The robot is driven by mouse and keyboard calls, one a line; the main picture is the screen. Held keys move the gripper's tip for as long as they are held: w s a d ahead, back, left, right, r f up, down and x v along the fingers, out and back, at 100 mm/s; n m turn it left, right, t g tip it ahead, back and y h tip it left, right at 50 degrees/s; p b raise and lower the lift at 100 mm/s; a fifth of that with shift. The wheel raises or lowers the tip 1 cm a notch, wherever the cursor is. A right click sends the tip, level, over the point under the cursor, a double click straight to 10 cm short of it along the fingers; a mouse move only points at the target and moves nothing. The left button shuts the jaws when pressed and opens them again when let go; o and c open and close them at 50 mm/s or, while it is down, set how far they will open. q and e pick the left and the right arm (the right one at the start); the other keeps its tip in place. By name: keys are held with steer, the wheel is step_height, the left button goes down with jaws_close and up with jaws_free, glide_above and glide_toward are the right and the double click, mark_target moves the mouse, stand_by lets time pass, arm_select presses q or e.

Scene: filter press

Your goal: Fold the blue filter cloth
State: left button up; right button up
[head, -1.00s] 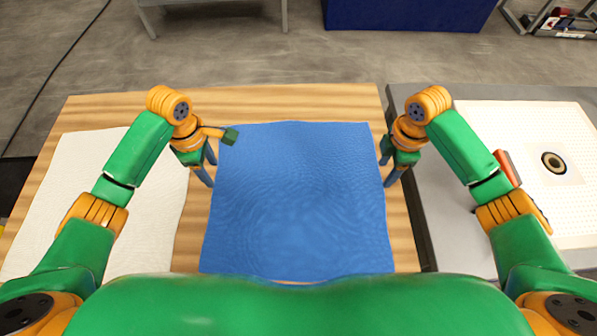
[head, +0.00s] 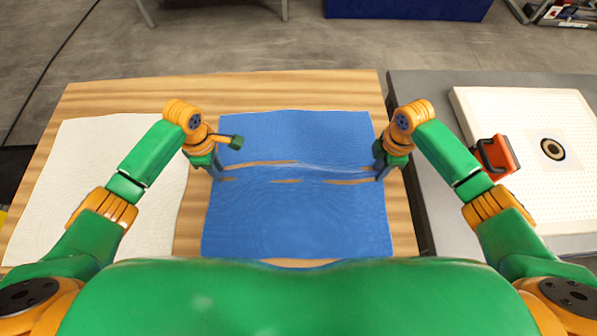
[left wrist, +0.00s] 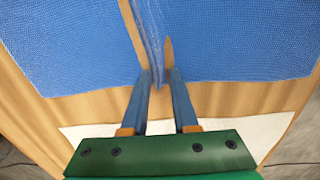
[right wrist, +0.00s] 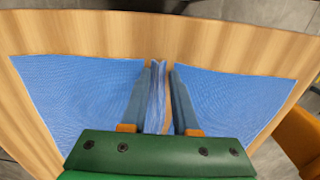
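The blue filter cloth (head: 295,225) lies on the wooden table. A raised, creased band runs across its middle between my grippers, with strips of bare wood along both sides of it. My left gripper (head: 217,170) is at the cloth's left edge, closed in around the left end of the band. My right gripper (head: 381,170) is at the right edge, around the right end. The left wrist view shows the blue cloth (left wrist: 230,45) with a narrow ridge between the fingers. In the right wrist view, gathered cloth (right wrist: 157,90) stands between the fingers with a small gap beside it.
A white cloth (head: 85,200) lies flat at the left of the wooden table (head: 300,88). To the right, a white perforated plate (head: 520,110) with a round port and an orange handle (head: 496,156) lies on a grey surface. Bare wood lies beyond the blue cloth.

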arm_select(q)
steer(key=shift+f, duration=0.1)
jaws_close()
arm_select(e)
steer(key=shift+f, duration=0.1)
jaws_close()
